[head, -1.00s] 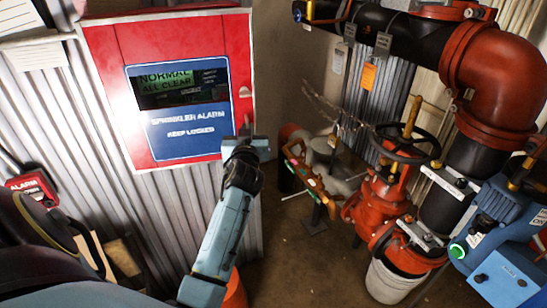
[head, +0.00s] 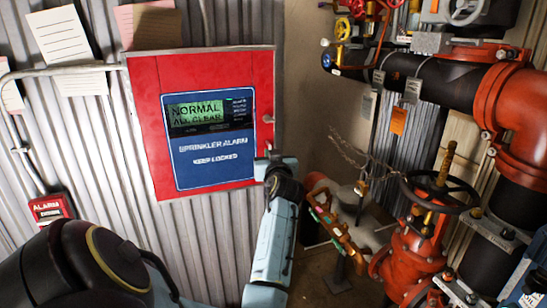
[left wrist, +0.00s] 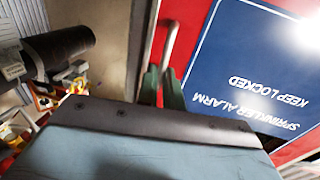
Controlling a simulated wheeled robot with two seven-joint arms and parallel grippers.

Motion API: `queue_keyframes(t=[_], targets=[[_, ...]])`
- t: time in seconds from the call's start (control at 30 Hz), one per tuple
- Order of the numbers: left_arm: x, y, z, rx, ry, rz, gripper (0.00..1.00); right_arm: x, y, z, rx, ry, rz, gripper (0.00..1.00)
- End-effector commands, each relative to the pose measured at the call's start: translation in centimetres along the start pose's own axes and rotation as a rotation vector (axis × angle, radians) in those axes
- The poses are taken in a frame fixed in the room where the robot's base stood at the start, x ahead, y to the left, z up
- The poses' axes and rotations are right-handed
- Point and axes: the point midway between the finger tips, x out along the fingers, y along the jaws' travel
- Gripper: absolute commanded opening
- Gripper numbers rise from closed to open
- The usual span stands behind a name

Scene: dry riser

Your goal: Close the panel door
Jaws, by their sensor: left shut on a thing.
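The panel door (head: 205,76) is red, with a blue sprinkler-alarm sign and a display reading "NORMAL ALL CLEAR". It looks flush or nearly flush with its red box on the corrugated wall; I cannot tell if a small gap is left. My left gripper (head: 272,153) is at the door's lower right edge, just below a small silver handle (head: 268,119). In the left wrist view, its green fingers (left wrist: 162,85) are shut on the lower part of the metal handle (left wrist: 171,42), beside the blue sign (left wrist: 255,70). My right gripper is not in view.
Red and black pipes (head: 420,85) and a valve with a black handwheel (head: 440,190) stand at the right. A red alarm box (head: 50,208) and paper notes (head: 66,35) are on the wall at left. Some floor is clear right of my left arm.

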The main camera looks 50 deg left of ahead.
Motion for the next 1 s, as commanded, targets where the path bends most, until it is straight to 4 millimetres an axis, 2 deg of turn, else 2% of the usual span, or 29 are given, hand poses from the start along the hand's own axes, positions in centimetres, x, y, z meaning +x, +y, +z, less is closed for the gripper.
queue_keyframes(t=[0.07,0.1,0.27,0.63,0.77,1.0], targets=[[0.3,-0.3,-0.8,-0.003,0.016,-0.004,0.00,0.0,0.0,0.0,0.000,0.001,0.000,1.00],[0.3,-0.3,-0.8,-0.003,0.017,-0.004,0.09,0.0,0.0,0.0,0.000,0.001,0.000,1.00],[0.2,-0.2,-0.7,-0.002,0.014,-0.003,0.29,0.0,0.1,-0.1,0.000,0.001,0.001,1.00],[-0.5,0.0,-0.4,-0.003,0.010,0.000,0.29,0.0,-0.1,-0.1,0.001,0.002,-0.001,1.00],[-2.3,0.0,-0.3,-0.003,0.009,0.001,0.29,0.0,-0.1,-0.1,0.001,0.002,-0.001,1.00],[-7.7,0.0,-0.2,-0.005,0.008,0.001,0.29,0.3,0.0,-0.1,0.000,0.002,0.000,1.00]])
